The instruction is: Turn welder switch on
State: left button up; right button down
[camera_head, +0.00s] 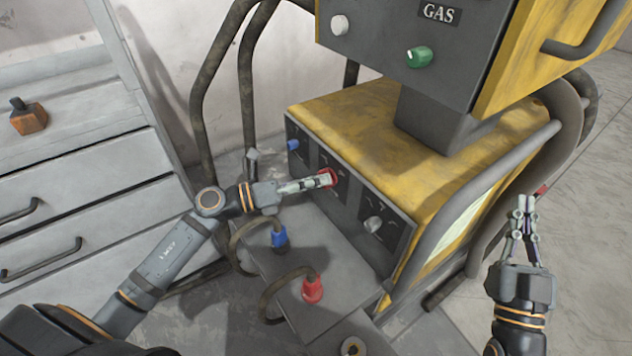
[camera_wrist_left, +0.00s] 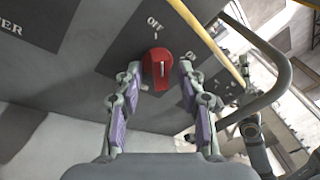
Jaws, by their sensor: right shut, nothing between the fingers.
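The welder (camera_head: 440,115) is a yellow and dark grey machine. A red rotary switch (camera_head: 328,177) sits on its lower front panel. The left wrist view shows this red switch (camera_wrist_left: 158,68) near the top centre, with OFF and ON labels beside it. Its white line appears to point up towards OFF. My left gripper (camera_head: 318,180) reaches the panel from the left. In the left wrist view its fingers (camera_wrist_left: 158,78) stand apart on either side of the switch, with small gaps visible. My right gripper (camera_head: 525,205) is shut and empty, at the right, away from the panel.
A blue knob (camera_head: 293,145) and a silver knob (camera_head: 373,224) flank the switch. Blue (camera_head: 279,237) and red (camera_head: 312,290) cable plugs stand below the panel. The GAS box (camera_head: 410,50) overhangs above. Grey drawers (camera_head: 80,200) stand at the left. Floor is clear at the right.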

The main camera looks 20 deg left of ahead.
pick_arm(q)
jog(key=shift+w+d, duration=0.15)
pick_arm(e)
jog(key=shift+s+r, duration=0.15)
jog(key=shift+r, duration=0.15)
pick_arm(q)
grip_shut()
